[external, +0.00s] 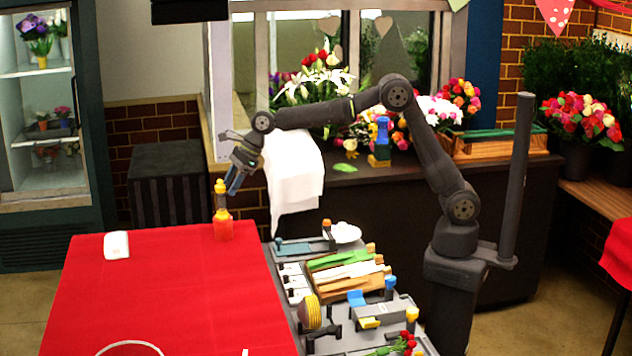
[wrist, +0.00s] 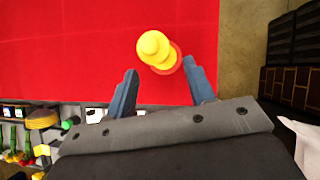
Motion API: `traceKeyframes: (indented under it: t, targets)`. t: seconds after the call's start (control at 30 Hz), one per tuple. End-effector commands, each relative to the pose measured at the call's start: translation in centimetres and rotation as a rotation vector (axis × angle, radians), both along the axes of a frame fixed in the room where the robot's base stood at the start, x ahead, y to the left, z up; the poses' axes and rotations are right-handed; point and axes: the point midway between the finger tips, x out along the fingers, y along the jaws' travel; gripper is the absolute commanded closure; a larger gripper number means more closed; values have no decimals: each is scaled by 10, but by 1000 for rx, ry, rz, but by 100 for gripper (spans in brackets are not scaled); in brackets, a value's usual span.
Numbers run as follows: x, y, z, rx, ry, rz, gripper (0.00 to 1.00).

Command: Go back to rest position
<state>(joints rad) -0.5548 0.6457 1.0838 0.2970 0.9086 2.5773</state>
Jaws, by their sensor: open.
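My gripper (external: 232,180) is open and empty in the external view, above the far right part of the red table. In the wrist view my gripper's two blue-grey fingers (wrist: 158,90) are spread apart. The yellow top of the bottle (wrist: 154,46) shows from above, just beyond the fingertips and nearer the right finger. The fingers appear clear of the bottle.
A white object (external: 116,245) lies at the table's far left. A tool station (external: 340,285) with wrapping rolls and tools stands right of the table. A dark counter (external: 400,200) with flowers and a white cloth (external: 292,175) is behind. Most of the red table (external: 170,300) is clear.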

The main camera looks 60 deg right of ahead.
Motion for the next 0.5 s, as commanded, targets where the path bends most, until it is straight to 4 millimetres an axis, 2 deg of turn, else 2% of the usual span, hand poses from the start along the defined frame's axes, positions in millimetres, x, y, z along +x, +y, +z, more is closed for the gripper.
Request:
traceKeyframes:
  t: [0.03,0.27,0.33,0.5]
  targets:
    - [3,5,-10,-1,2,1,51]
    - [15,24,-47,0,1,1,51]
    - [15,24,-31,3,-5,0,51]
    - [15,23,-14,1,-4,1,51]
